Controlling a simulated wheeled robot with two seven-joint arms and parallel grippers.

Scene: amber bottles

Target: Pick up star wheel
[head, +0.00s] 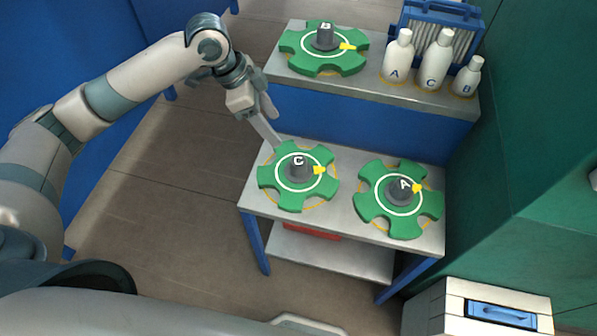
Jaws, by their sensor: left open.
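Three green star wheels with grey hubs and yellow pointers are in the head view. Star wheel C (276,178) lies at the left of the lower metal table, and star wheel A (378,210) lies to its right. Star wheel B (300,57) lies on the raised shelf behind. My left gripper (268,126) is open and empty, pointing down just above and behind the left rear edge of star wheel C. Whether a fingertip touches the wheel is unclear. My right gripper is not in view.
White bottles A (396,60), C (434,64) and B (466,79) stand on the raised shelf (370,90), by a blue rack (442,22). The lower table (345,170) has a narrow gap between its wheels. Green panels close off the right. A white case (480,312) stands at lower right.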

